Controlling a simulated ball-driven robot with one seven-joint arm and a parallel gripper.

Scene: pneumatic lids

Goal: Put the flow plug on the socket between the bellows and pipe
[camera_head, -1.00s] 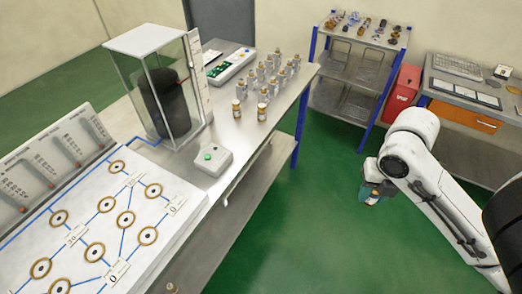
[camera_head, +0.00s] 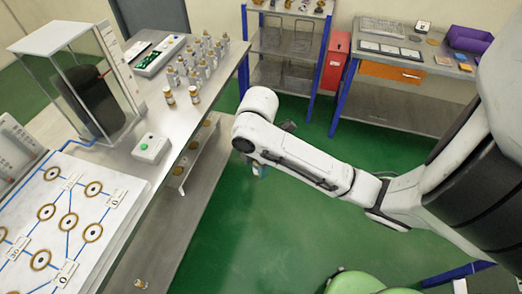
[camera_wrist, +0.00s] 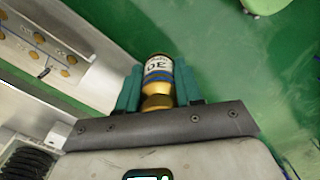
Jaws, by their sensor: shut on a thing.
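My gripper (camera_wrist: 159,76) has teal fingers shut on a flow plug (camera_wrist: 157,68) in the wrist view. The plug has a brass body, a white label with partly readable dark letters, and a blue band. In the head view my arm hides most of the gripper. The black bellows (camera_head: 88,103) stands in a clear case at the left. A blue pipe line (camera_head: 82,143) runs from the case to the white board (camera_head: 120,190), which carries several brass-ringed sockets such as this socket (camera_head: 93,188). I cannot tell which socket is the named one. The gripper is right of the board, apart from it.
Several plugs (camera_head: 194,95) stand on the metal bench. A small box with a green button (camera_head: 151,148) sits between them and the board. A lower shelf (camera_head: 190,180) sticks out below the bench. Green floor is clear beside the bench.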

